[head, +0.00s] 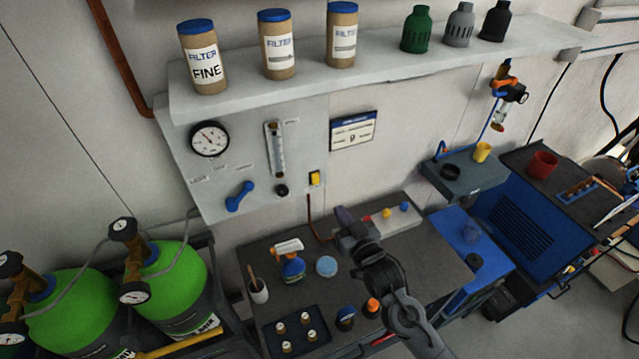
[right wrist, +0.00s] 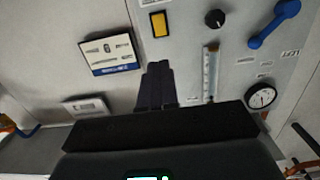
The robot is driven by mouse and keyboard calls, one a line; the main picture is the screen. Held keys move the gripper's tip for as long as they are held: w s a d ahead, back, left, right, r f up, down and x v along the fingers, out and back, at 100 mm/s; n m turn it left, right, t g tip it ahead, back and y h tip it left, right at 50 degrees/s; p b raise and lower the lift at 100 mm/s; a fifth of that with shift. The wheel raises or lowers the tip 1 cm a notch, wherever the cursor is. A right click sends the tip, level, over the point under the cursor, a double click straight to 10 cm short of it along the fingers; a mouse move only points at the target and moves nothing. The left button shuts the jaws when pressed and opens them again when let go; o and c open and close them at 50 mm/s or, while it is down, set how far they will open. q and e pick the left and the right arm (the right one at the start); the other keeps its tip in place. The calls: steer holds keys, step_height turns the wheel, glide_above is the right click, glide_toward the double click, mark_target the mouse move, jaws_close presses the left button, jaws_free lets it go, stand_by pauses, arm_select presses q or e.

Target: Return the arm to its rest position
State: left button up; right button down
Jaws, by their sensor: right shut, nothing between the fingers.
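My right gripper (head: 343,216) is over the back of the dark bench (head: 415,262), in front of the wall panel (head: 262,125). Its arm comes in from the bottom of the head view. In the right wrist view the fingers of my right gripper (right wrist: 156,84) are together with nothing between them, pointing toward the panel. My left gripper does not show in either view.
On the bench are a spray bottle (head: 293,267), a light blue round tin (head: 326,265), a cup with a brush (head: 258,291) and a tray (head: 273,341) with several small parts. A shelf (head: 380,67) with filter canisters runs above. Green cylinders (head: 175,275) stand left.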

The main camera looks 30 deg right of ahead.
steer(key=s+a+n+g+p, duration=0.1)
steer(key=s+a+g+p, duration=0.1)
steer(key=s, duration=0.7)
steer(key=s+a+f+n+g+y+p, duration=0.1)
steer(key=s+a+g+p, duration=0.2)
steer(key=s, duration=0.7)
steer(key=s+a+f+n+g+y+p, duration=0.1)
steer(key=s+a+g+p, duration=0.2)
steer(key=s+g+p, duration=0.2)
steer(key=s+g, duration=0.3)
steer(key=s, duration=0.1)
steer(key=shift+s+g, duration=0.3)
steer(key=shift+s, duration=0.1)
